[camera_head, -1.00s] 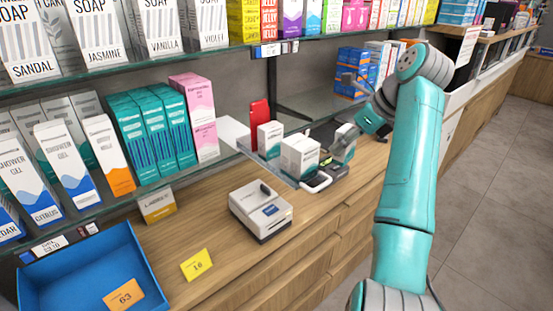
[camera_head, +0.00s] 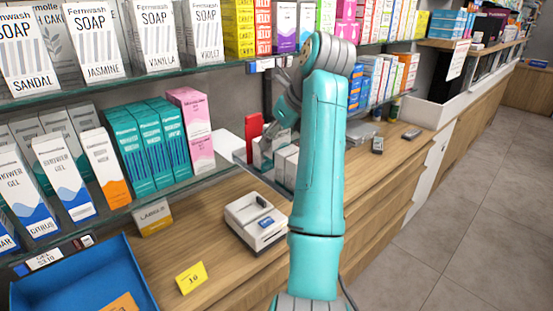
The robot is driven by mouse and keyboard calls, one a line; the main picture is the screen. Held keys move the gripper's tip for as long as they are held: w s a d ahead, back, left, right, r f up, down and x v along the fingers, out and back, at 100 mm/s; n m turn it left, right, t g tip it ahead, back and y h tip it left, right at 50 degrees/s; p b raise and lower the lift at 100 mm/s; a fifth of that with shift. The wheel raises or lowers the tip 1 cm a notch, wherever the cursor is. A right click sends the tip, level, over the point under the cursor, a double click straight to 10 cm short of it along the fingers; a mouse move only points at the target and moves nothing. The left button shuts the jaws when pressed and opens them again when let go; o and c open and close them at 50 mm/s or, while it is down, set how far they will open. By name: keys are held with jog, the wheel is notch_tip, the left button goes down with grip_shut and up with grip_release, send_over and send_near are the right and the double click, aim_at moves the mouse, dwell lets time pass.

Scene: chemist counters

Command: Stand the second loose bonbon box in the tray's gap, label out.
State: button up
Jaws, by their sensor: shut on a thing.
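My gripper (camera_head: 270,141) is at the tray by the back of the counter, partly hidden by my own arm. It is shut on a small white bonbon box (camera_head: 262,157), though the fingers' contact is hard to make out. Other white boxes (camera_head: 286,163) stand just right of it, partly behind my arm. The tray (camera_head: 238,150) shows only at its pale left part; its gap and the held box's label cannot be made out. A red upright item (camera_head: 254,128) stands behind the held box.
A white card terminal (camera_head: 256,220) and a yellow number card (camera_head: 191,278) are on the wooden counter. A blue bin (camera_head: 85,270) is at lower left. Glass shelves with packed cartons overhang the back.

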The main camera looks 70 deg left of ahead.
jog(key=shift+f, duration=2.4)
jog(key=shift+f, duration=0.25)
jog(key=shift+d+f, duration=0.1)
jog(key=shift+f, duration=0.5)
jog(key=o, duration=1.2)
jog(key=shift+f, duration=0.1)
